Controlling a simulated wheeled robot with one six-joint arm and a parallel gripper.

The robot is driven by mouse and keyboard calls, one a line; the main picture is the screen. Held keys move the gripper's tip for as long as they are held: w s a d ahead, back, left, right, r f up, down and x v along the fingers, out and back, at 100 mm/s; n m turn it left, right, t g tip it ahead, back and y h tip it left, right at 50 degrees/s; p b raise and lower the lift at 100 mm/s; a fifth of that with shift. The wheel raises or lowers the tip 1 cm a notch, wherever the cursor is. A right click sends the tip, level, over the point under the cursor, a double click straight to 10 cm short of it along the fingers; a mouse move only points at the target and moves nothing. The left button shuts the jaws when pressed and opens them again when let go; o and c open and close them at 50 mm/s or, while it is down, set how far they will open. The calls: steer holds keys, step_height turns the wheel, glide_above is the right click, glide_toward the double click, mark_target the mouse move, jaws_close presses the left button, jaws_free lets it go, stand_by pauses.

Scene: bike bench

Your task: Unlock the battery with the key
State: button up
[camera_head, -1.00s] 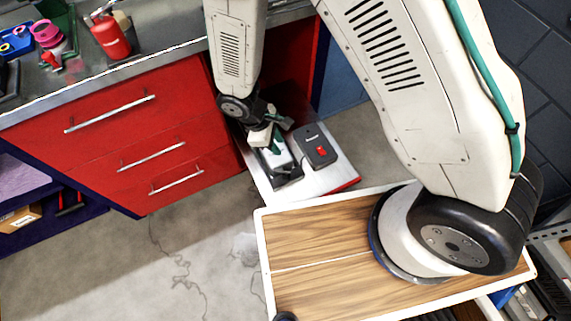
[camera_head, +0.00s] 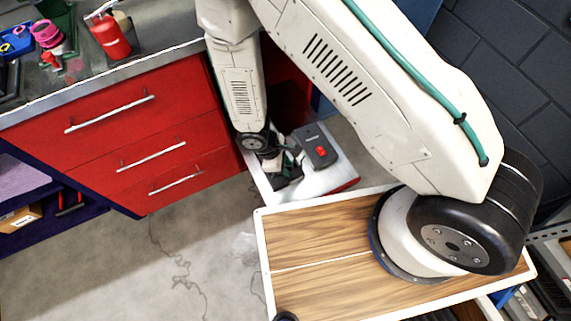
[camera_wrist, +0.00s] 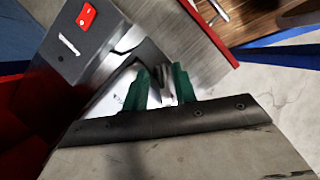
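In the head view my gripper (camera_head: 288,158) is small and partly hidden by my arm. A black unit (camera_head: 287,177), perhaps the battery, lies below it, mostly covered. A dark grey box with a red button (camera_head: 318,141) is beside it; this box also shows in the wrist view (camera_wrist: 72,45).
The red drawer cabinet (camera_head: 100,115) stands left. A red bottle (camera_head: 110,38) and small bins are on the bench top. My wood-topped base is close in front.

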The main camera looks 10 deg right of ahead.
jaws_close()
steer(key=shift+n, duration=0.4)
steer(key=shift+s+n+t, duration=0.1)
steer(key=shift+n+t, duration=0.5)
steer(key=shift+n, duration=0.75)
steer(key=shift+s+n+t, duration=0.1)
steer(key=shift+n+t, duration=0.5)
steer(key=shift+n, duration=0.75)
jaws_free()
steer(key=shift+r, duration=0.1)
